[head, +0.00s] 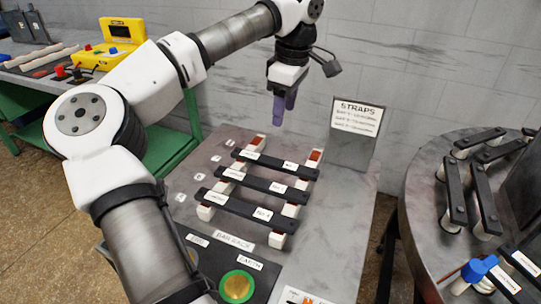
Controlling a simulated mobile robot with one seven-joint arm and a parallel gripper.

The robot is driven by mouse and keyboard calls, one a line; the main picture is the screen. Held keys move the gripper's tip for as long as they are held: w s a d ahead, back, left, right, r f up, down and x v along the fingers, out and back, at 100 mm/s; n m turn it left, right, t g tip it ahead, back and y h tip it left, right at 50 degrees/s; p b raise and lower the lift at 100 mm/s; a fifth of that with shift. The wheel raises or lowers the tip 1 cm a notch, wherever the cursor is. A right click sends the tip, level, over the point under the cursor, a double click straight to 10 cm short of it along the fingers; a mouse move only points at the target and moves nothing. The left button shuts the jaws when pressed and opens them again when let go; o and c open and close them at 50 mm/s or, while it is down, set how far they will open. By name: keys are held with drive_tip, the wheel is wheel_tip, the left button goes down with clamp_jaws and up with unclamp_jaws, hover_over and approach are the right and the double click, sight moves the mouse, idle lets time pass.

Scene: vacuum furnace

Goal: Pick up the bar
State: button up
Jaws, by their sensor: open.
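Three black bars with small white labels lie across the pale rails of a rack (313,158) on a grey board. The far bar (277,164), the middle bar (262,184) and the near bar (240,208) lie roughly parallel, with gaps between them. The label text is too small to read surely. My gripper (284,108) has purple fingers pointing down. It is open and empty, above and behind the far bar, clear of the rack.
A "STRAPS" sign (357,117) stands behind the rack at right. A round grey table (420,220) at right carries more black bars on white posts and a blue-topped item (474,271). A green bench (165,150) with a yellow device (112,48) stands left.

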hover_over(274, 161)
drive_tip(key=shift+y, duration=0.3)
wheel_tip(274, 161, down, 8)
drive_tip(key=f, duration=0.5)
drive_tip(key=shift+s+d+p, duration=0.2)
drive_tip(key=shift+p, duration=0.15)
drive_tip(key=shift+f, duration=0.4)
drive_tip(key=c, duration=1.1)
drive_tip(key=shift+c, duration=0.4)
drive_tip(key=shift+r, duration=0.2)
